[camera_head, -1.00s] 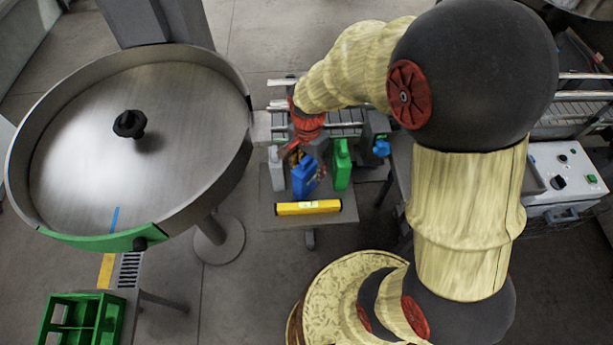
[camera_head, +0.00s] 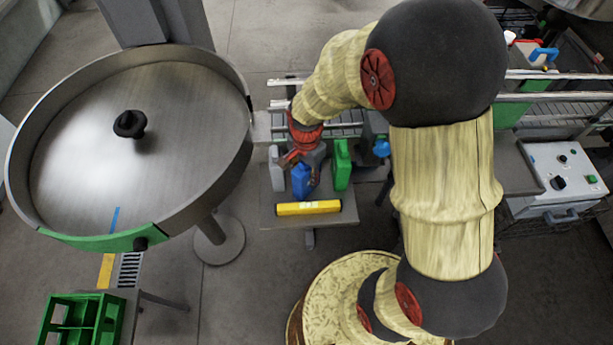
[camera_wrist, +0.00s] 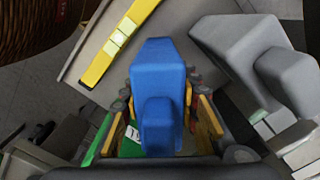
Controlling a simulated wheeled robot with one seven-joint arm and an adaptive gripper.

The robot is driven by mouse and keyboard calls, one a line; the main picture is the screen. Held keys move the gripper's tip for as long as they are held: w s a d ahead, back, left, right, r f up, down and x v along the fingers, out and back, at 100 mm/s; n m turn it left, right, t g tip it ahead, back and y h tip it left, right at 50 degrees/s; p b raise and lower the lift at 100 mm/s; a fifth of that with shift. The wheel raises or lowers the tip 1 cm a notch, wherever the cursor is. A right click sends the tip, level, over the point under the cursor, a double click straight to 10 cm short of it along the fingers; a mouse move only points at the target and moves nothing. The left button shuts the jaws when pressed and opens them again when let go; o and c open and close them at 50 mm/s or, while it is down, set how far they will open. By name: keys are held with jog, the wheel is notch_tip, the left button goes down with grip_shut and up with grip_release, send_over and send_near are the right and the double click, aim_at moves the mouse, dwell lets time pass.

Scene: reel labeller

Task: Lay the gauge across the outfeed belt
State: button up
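The gauge appears to be the yellow bar (camera_head: 308,208) with a pale label or window at its middle. It lies along the near edge of a small grey stand (camera_head: 268,215), and shows at the upper left of the wrist view (camera_wrist: 119,42). My gripper (camera_head: 303,165) is over a blue jug (camera_head: 302,184) on the same stand, not at the gauge. In the wrist view the blue jug (camera_wrist: 158,75) stands between my open fingers, with a gap at its left side. Railed conveyor sections run behind the stand (camera_head: 345,116) and at right (camera_head: 560,98); I cannot tell which is the outfeed belt.
A white control box (camera_head: 560,175) is at right.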

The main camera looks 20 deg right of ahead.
jog(key=c, duration=0.6)
grip_shut()
jog(key=shift+r, duration=0.15)
